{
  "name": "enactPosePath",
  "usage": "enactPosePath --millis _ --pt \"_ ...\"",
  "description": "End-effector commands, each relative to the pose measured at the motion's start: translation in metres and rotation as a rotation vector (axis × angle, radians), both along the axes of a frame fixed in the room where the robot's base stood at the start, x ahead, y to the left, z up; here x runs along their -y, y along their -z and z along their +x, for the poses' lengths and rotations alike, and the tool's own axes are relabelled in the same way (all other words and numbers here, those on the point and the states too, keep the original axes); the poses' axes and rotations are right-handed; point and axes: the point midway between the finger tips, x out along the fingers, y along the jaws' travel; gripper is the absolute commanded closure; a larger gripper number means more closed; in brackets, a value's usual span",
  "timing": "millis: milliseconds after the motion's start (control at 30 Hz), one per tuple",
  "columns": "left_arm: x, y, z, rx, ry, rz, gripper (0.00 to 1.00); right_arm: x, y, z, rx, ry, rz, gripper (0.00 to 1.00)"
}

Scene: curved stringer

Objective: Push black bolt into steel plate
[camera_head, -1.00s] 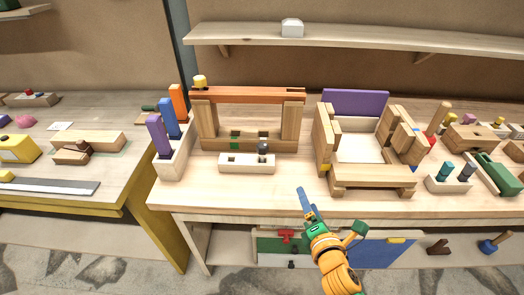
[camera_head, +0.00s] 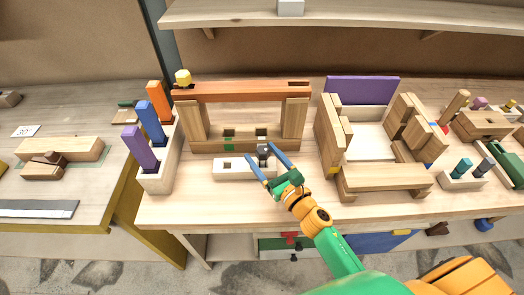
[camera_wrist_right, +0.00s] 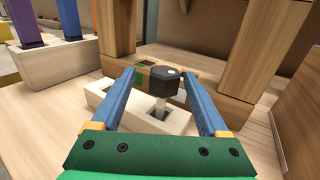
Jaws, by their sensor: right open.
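The black bolt (camera_head: 263,150) stands upright in a hole of a pale block on the table. In the right wrist view its dark head (camera_wrist_right: 167,88) sits on a light shank that goes down into the pale block (camera_wrist_right: 108,98). My right gripper (camera_head: 262,165) is open, with its blue fingers on either side of the bolt. In the wrist view the fingers are apart and do not touch the bolt head. I cannot tell for certain which part is the steel plate; the wooden frame base (camera_head: 205,141) behind has several openings, one with green in it. My left gripper is not in view.
A wooden frame with a red-brown top beam (camera_head: 240,91) stands behind the pale block. A holder with purple, blue and orange pieces (camera_head: 160,180) is at left. A wooden box assembly (camera_head: 375,180) stands at right. The table front is clear.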

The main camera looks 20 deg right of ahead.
Motion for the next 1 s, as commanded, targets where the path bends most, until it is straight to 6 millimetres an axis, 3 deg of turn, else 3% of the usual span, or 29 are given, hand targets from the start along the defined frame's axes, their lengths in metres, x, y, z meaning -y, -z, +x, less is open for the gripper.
enactPosePath --millis 100,200,433,700,733,1000 --pt "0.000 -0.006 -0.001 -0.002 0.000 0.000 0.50 -0.002 -0.003 0.024 0.001 0.002 0.003 0.22" --pt "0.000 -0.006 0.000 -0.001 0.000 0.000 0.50 -0.005 -0.001 0.036 0.000 0.002 0.002 0.22" --pt "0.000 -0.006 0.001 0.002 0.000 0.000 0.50 -0.006 0.000 0.038 -0.001 0.002 0.003 0.22" --pt "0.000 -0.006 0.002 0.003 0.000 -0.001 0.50 -0.006 0.000 0.038 -0.001 0.002 0.003 0.95" --pt "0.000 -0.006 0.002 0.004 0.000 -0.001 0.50 -0.006 0.000 0.038 -0.001 0.002 0.003 1.00" --pt "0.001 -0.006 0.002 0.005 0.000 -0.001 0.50 -0.006 0.000 0.038 -0.001 0.002 0.003 1.00"
